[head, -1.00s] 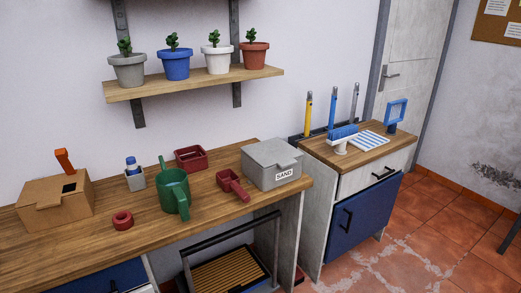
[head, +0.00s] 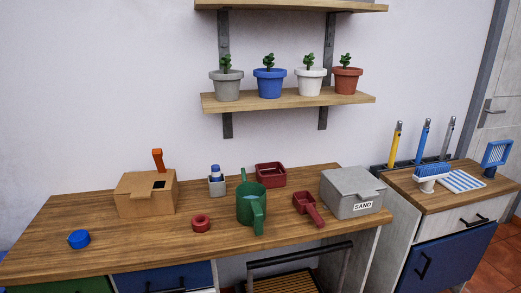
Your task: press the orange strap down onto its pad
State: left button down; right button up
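The orange strap (head: 158,160) stands upright at the back of a brown cardboard box (head: 138,197) on the wooden workbench. A dark pad (head: 159,184) lies on the box top in front of the strap. The strap's upper end is up in the air, apart from the pad. Neither of my grippers shows in the head view.
On the workbench (head: 75,240) are a blue lid-like disc (head: 79,239), a red ring (head: 201,223), a green watering can (head: 250,203), a red scoop (head: 308,208), a red tray (head: 271,174) and a grey SAND box (head: 350,195). A shelf with potted plants (head: 290,99) hangs above.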

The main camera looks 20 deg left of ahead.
aim_at(157, 153)
jog(key=u, duration=1.4)
jog(key=i+u, duration=0.15)
jog(key=i, duration=1.05)
